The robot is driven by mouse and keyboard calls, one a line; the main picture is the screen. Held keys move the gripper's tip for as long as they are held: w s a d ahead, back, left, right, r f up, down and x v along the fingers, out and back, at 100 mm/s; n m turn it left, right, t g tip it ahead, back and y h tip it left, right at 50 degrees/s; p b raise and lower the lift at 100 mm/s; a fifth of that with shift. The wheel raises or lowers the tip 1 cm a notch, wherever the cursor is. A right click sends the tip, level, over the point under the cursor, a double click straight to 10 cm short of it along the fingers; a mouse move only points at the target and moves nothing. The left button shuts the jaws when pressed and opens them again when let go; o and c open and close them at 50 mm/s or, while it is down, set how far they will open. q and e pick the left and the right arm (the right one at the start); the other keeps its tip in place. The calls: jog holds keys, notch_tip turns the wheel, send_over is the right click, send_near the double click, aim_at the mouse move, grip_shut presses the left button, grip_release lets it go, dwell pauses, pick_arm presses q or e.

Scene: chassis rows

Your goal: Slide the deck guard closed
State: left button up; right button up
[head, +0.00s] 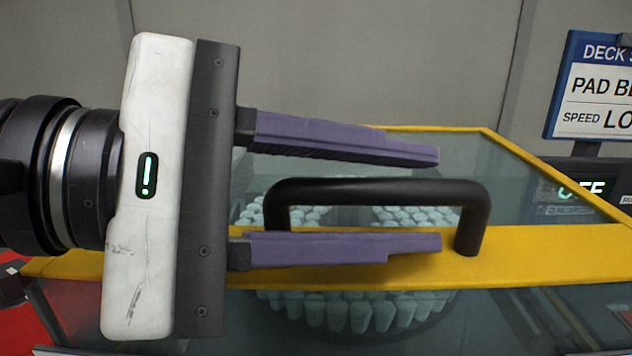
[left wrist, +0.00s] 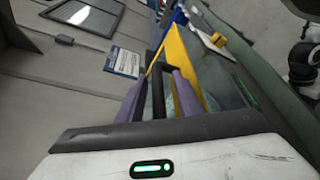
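The deck guard is a clear panel with a yellow frame (head: 555,252), in the middle and right of the head view. It also shows in the left wrist view (left wrist: 187,70). A black bar handle (head: 375,190) stands on its near yellow strip. My left gripper (head: 440,200) reaches in from the left with its purple fingers apart. One finger lies on the far side of the handle bar and one on the near side. The left wrist view shows the handle (left wrist: 158,92) between the fingers. I cannot tell whether either finger touches it. My right gripper is not in view.
Under the clear panel are round pads with pale bristle-like studs (head: 345,312). A sign (head: 595,88) and a dark unit with a green display (head: 580,190) stand at the right. A red surface (head: 18,325) shows at lower left. A plain grey wall is behind.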

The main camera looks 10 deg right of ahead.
pick_arm(q)
jog(key=v, duration=1)
jog(key=shift+a, duration=0.15)
